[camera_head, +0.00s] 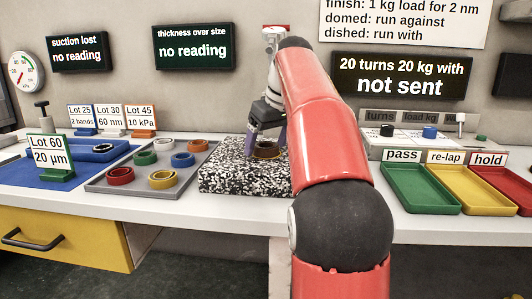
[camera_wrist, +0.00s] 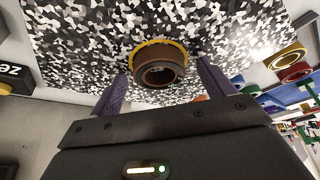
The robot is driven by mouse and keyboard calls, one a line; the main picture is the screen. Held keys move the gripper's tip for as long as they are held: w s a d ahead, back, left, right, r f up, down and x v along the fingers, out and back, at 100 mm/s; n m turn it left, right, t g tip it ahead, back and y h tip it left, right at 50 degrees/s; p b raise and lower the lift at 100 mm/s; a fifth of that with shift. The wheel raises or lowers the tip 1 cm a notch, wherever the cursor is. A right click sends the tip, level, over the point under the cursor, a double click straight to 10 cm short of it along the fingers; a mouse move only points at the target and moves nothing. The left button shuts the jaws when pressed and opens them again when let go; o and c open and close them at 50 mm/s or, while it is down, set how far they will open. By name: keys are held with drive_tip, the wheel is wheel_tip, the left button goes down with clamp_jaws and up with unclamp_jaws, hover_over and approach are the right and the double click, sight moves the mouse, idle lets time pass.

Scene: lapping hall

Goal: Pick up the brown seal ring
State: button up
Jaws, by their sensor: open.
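The brown seal ring (camera_wrist: 160,70) rests on top of the speckled black-and-white block (camera_head: 230,185). In the wrist view a thin yellow edge shows around its far side. In the head view the brown ring (camera_head: 268,151) is partly hidden by my gripper and arm. My gripper (camera_wrist: 160,86) is open, with its purple fingers to the left and right of the ring in the wrist view. I cannot tell whether either finger touches it. In the head view my gripper (camera_head: 265,143) points down over the block.
A grey tray (camera_head: 105,184) with several coloured rings lies left of the block. Green pass (camera_head: 407,207), yellow re-lap (camera_head: 463,209) and red hold (camera_head: 522,199) trays stand at the right. Small lot signs stand at the back left. The white counter (camera_head: 165,208) is clear along its front.

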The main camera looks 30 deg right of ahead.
drive_tip(key=shift+r, duration=0.1)
drive_tip(key=c, duration=1.1)
